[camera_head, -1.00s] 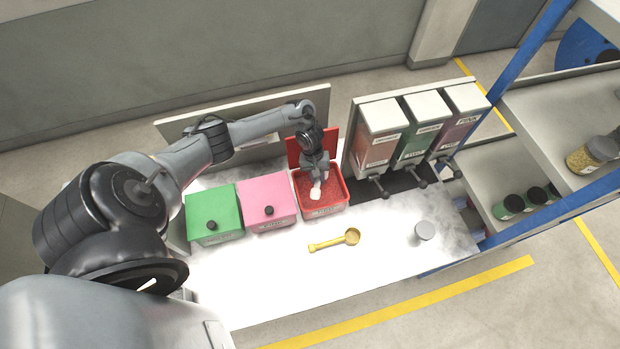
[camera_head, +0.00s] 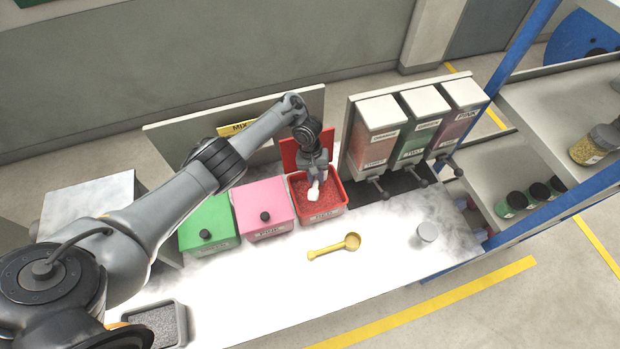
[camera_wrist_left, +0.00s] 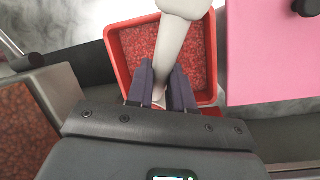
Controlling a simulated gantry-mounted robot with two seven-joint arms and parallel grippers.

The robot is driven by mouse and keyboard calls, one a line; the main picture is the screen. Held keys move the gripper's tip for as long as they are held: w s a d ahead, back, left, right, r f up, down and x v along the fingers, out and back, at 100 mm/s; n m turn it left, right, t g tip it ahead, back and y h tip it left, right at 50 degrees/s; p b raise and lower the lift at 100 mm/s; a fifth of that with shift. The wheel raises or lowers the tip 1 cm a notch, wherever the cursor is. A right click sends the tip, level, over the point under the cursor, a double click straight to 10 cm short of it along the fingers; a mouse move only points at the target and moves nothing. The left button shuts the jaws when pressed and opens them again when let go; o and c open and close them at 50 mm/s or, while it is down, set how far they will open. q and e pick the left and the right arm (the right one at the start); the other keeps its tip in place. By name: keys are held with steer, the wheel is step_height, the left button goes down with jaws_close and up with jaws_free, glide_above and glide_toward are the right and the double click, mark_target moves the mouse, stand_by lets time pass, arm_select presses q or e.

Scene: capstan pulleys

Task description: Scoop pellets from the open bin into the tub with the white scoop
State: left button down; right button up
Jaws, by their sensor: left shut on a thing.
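The open red bin (camera_head: 333,210) holds red pellets (camera_head: 307,198), and its red lid (camera_head: 292,158) stands raised behind it. My left gripper (camera_head: 314,178) is over the bin, shut on the white scoop (camera_head: 314,194). In the left wrist view the gripper's fingers (camera_wrist_left: 160,88) close on the scoop's handle (camera_wrist_left: 170,50), and the scoop's head lies at the top edge over the bin's rim (camera_wrist_left: 116,62). I cannot tell whether the scoop holds pellets. My right gripper is out of view.
A closed pink bin (camera_head: 262,203) and a closed green bin (camera_head: 205,223) stand left of the red one. A yellow scoop (camera_head: 335,247) lies on the white table (camera_head: 270,290). Dispensers (camera_head: 378,130) stand at the back right. A grey tray (camera_head: 160,325) is at the front left.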

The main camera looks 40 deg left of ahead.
arm_select(q)
steer(key=shift+s+d+r+t+p, duration=0.2)
steer(key=shift+t+p, duration=0.1)
steer(key=shift+p, duration=0.75)
steer(key=shift+s+f+t+y+p, duration=0.15)
steer(key=shift+t+y+p, duration=0.25)
steer(key=shift+y, duration=0.1)
steer(key=shift+s+d+f, duration=0.1)
steer(key=shift+f, duration=0.05)
steer(key=shift+s+d+t+y, duration=0.15)
steer(key=shift+t+y, duration=0.25)
steer(key=shift+t, duration=0.2)
steer(key=shift+f+t+b, duration=0.3)
steer(key=shift+b, duration=0.5)
steer(key=shift+s+d+t+y+b, duration=0.1)
steer(key=shift+s+t+y+b, duration=0.2)
steer(key=shift+b, duration=0.35)
steer(key=shift+r+t+y+b, duration=0.2)
steer(key=shift+t+y+b, duration=0.1)
steer(key=shift+b, duration=0.4)
steer(key=shift+d+r, duration=0.1)
